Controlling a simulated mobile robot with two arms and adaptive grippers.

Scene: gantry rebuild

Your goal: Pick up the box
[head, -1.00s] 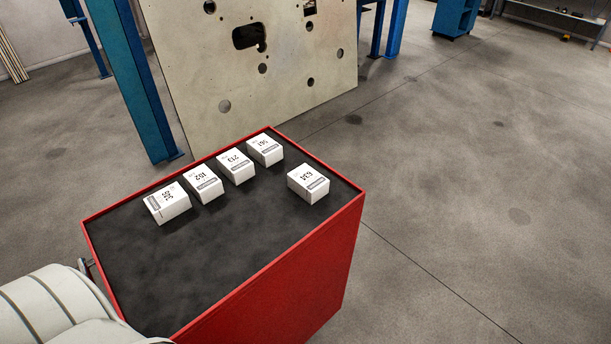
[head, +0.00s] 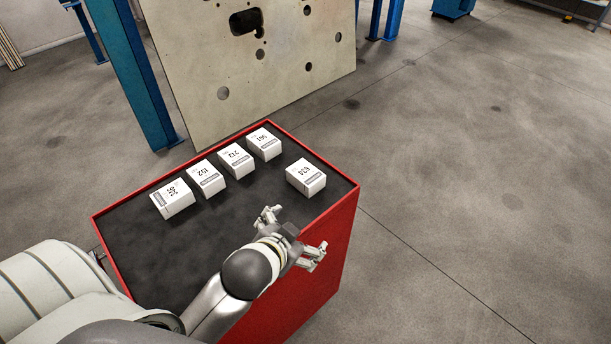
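Several small white boxes with printed labels stand on the black top of a red cabinet (head: 140,235). In a row along the far edge are a left box (head: 173,199), a second box (head: 206,178), a third box (head: 236,160) and a far box (head: 264,144). Another box (head: 306,177) stands apart near the right edge. My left gripper (head: 293,234) is over the cabinet's right side, nearer than the separate box and apart from it. Its fingers are spread wide with nothing between them. The task does not name which box. My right gripper is out of view.
A raised red rim (head: 340,199) edges the cabinet top. A large pale panel with holes (head: 270,75) leans behind it, beside a blue post (head: 130,75). The near part of the top is bare, and the concrete floor (head: 480,200) at right is clear.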

